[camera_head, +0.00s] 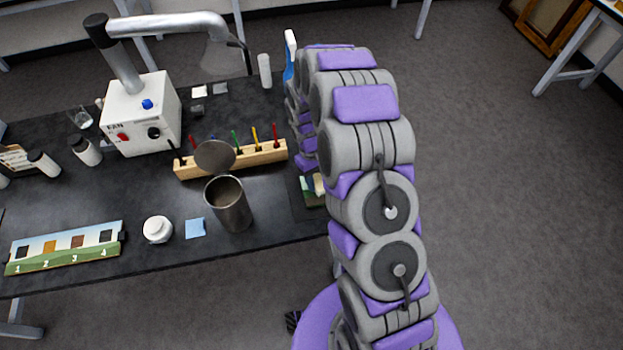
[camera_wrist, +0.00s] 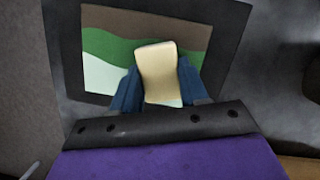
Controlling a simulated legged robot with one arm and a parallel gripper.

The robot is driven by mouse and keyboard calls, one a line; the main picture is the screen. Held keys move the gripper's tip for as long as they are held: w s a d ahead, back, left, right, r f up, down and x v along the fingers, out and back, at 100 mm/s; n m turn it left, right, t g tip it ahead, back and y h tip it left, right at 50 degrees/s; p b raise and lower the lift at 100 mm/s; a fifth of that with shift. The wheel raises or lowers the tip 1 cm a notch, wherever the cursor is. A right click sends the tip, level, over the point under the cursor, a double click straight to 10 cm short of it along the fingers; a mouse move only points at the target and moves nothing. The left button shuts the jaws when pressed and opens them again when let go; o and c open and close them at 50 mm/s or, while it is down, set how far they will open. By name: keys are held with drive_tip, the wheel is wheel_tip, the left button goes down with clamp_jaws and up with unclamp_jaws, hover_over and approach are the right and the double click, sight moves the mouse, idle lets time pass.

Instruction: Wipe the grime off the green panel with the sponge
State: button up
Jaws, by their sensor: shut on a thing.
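The panel (camera_wrist: 112,48) lies on a dark mat or frame in the wrist view. It has a brown band along its top, a green band across its middle and a pale area at lower left. A cream sponge (camera_wrist: 158,68) stands between the two blue fingers of my gripper (camera_wrist: 157,88), which is shut on it. The sponge is over the middle of the panel and hides part of it; I cannot tell whether they touch. In the head view a small part of the panel (camera_head: 307,191) shows left of my arm, which hides my gripper.
The black table (camera_head: 270,220) also holds a metal canister (camera_head: 231,208), a wooden rack (camera_head: 262,156) with coloured sticks, a white fan box (camera_head: 140,115), a white jar (camera_head: 157,229), a blue note (camera_head: 195,229) and a numbered strip (camera_head: 65,247). A blue-and-white bottle (camera_head: 290,60) stands behind my arm.

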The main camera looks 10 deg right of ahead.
drive_tip(key=shift+d, duration=0.5)
drive_tip(key=shift+d+p, duration=0.7)
drive_tip(key=shift+d, duration=2.65)
drive_tip(key=shift+s+f, duration=0.1)
drive_tip(key=shift+a, duration=0.1)
drive_tip(key=shift+s+a+f, duration=0.1)
drive_tip(key=shift+a, duration=0.7)
drive_tip(key=shift+s+a+f, duration=0.1)
drive_tip(key=shift+a, duration=2.35)
drive_tip(key=shift+w+a+r+p, duration=0.15)
drive_tip(key=shift+a+p, duration=0.1)
drive_tip(key=shift+a, duration=0.7)
drive_tip(key=shift+w+a+p, duration=0.1)
drive_tip(key=shift+a+p, duration=0.1)
drive_tip(key=shift+a, duration=0.7)
